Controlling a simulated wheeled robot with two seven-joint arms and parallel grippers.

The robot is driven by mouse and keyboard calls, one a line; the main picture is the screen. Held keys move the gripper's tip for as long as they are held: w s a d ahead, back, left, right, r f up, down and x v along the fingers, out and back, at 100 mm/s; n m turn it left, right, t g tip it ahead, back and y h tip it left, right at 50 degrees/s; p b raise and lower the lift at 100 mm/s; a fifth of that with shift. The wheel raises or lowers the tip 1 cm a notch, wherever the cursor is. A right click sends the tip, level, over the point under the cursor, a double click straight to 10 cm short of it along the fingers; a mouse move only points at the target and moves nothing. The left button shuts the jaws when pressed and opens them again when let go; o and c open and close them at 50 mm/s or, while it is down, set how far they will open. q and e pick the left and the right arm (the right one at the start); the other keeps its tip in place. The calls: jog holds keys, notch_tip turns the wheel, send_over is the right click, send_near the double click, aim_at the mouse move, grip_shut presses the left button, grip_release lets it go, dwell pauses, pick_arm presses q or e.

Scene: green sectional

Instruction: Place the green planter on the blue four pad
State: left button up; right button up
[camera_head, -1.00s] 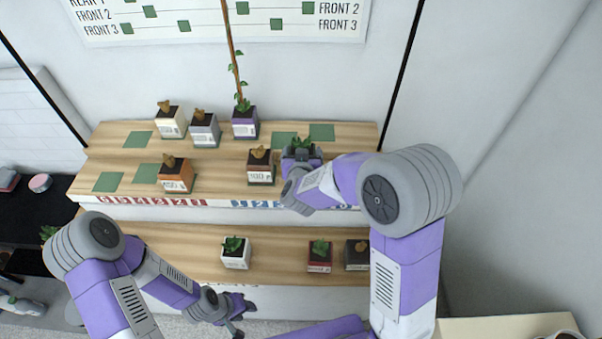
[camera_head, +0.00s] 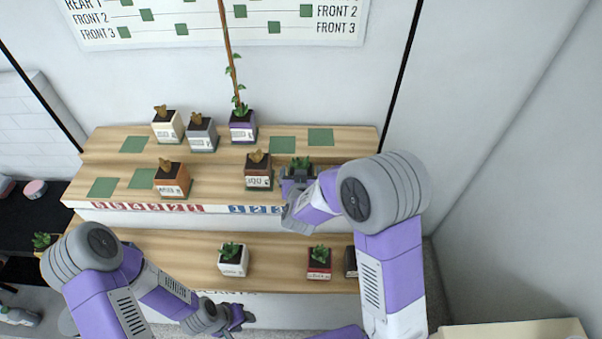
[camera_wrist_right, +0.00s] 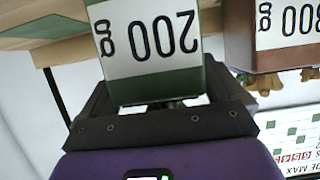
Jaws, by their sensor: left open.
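The green planter (camera_wrist_right: 160,88), with a white 200 g label, fills the upper middle of the right wrist view, which shows it upside down. My right gripper (camera_wrist_right: 165,104) is shut on it, a finger at each side. In the head view the plant's leaves (camera_head: 300,163) show above my right gripper, which hides most of the pot. It is at the upper shelf's front, right of the brown planter (camera_head: 258,171). I cannot tell whether it touches a pad; the pad under it is hidden. Blue numbers (camera_head: 255,210) run along the shelf edge. My left gripper (camera_head: 236,318) is open and empty, low in front.
Green pads (camera_head: 283,144) and (camera_head: 320,137) lie bare behind. A purple planter (camera_head: 243,126) with a tall stem stands behind the brown one. An orange planter (camera_head: 172,180) stands left. The lower shelf holds a white planter (camera_head: 233,260) and a red one (camera_head: 319,263).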

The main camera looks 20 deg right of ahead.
jog(key=shift+r, duration=0.25)
jog(key=p+v, duration=0.1)
jog(key=v, duration=1.1)
jog(key=shift+p, duration=0.4)
